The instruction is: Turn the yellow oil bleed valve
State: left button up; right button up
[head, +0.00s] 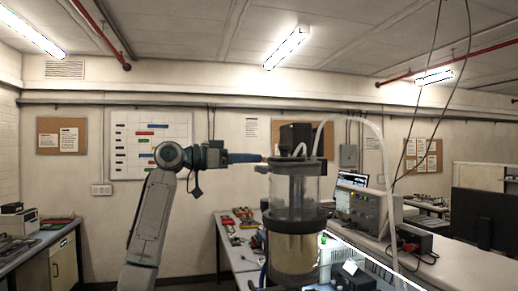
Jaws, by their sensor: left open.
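The sealed cylinder (295,187) stands right of the middle, a clear upper chamber over a dark band and a yellowish lower part. Its dark top plate carries a black block (296,138) and pale hoses. My left arm rises from the bottom left, and my left gripper (262,158) points right at the left edge of the top plate. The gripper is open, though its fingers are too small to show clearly. A tiny yellowish spot at the fingertips may be the yellow oil bleed valve, but I cannot tell whether the fingers touch it or surround it. My right gripper is not in view.
A bench with red-handled tools (240,215) stands behind the cylinder. A laptop (351,180) and a beige instrument box (366,208) are on the right. Hanging cables and a pale hose (384,160) run down right of the cylinder.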

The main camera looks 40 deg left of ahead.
aim_at(266, 160)
pick_arm(q)
jog(key=p+x, duration=0.1)
jog(key=x, duration=0.2)
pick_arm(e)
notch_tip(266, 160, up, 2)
pick_arm(q)
jog(key=shift+c, duration=0.2)
jog(key=c, duration=0.9)
jog(key=shift+c, duration=0.2)
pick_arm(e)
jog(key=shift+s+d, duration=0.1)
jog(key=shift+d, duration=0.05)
